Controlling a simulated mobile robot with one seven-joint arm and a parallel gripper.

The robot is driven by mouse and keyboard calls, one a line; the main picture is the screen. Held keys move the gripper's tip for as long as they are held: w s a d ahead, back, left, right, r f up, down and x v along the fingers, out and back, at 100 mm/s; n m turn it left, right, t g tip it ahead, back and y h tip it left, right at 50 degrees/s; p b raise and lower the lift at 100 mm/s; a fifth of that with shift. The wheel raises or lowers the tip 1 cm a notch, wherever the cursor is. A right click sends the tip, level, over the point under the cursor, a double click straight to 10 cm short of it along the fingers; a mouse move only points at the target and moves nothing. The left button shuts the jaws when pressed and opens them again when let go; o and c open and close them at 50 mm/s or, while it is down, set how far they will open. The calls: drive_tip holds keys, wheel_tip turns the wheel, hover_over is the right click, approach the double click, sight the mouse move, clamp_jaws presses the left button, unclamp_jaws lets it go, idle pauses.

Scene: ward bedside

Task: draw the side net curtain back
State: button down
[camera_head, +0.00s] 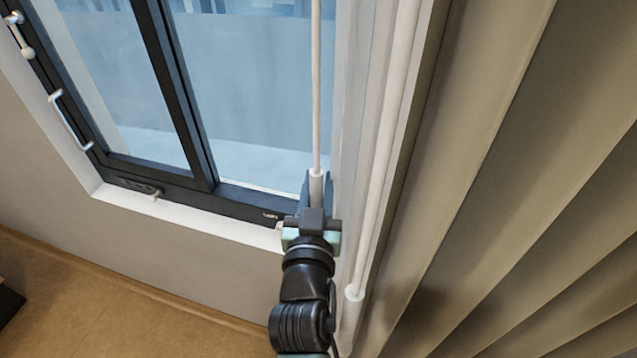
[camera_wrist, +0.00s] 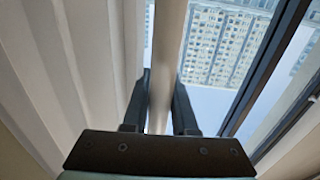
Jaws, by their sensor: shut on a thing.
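The net curtain (camera_head: 350,110) is a narrow band of pale, bunched folds at the right edge of the window in the head view. Pale folds also fill the left of the wrist view (camera_wrist: 95,60); I cannot tell which are net. A thin, pale draw rod (camera_head: 316,90) hangs in front of the window, left of the net. My gripper (camera_head: 317,187) is shut on the rod's thicker lower end. The wrist view shows the rod (camera_wrist: 168,50) upright between my two dark fingers (camera_wrist: 160,108). The rod's top is out of view.
A second, thicker white rod (camera_head: 385,150) hangs right of the net. A heavy beige curtain (camera_head: 500,200) fills the right side. The dark-framed window (camera_head: 180,100) has handles at left and a white sill (camera_head: 190,222) below. A brown surface (camera_head: 90,300) lies lower left.

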drive_tip(key=shift+d+f, duration=0.1)
drive_tip(key=shift+d, duration=0.2)
drive_tip(key=c, duration=0.7)
unclamp_jaws()
drive_tip(key=shift+s+d, duration=0.1)
drive_tip(key=shift+s+a, duration=0.25)
drive_tip(key=shift+s, duration=0.25)
drive_tip(key=s+a+b, duration=0.1)
drive_tip(key=s+b, duration=0.4)
drive_tip(key=s, duration=0.6)
drive_tip(key=shift+s, duration=0.4)
drive_tip(key=shift+s+a, duration=0.1)
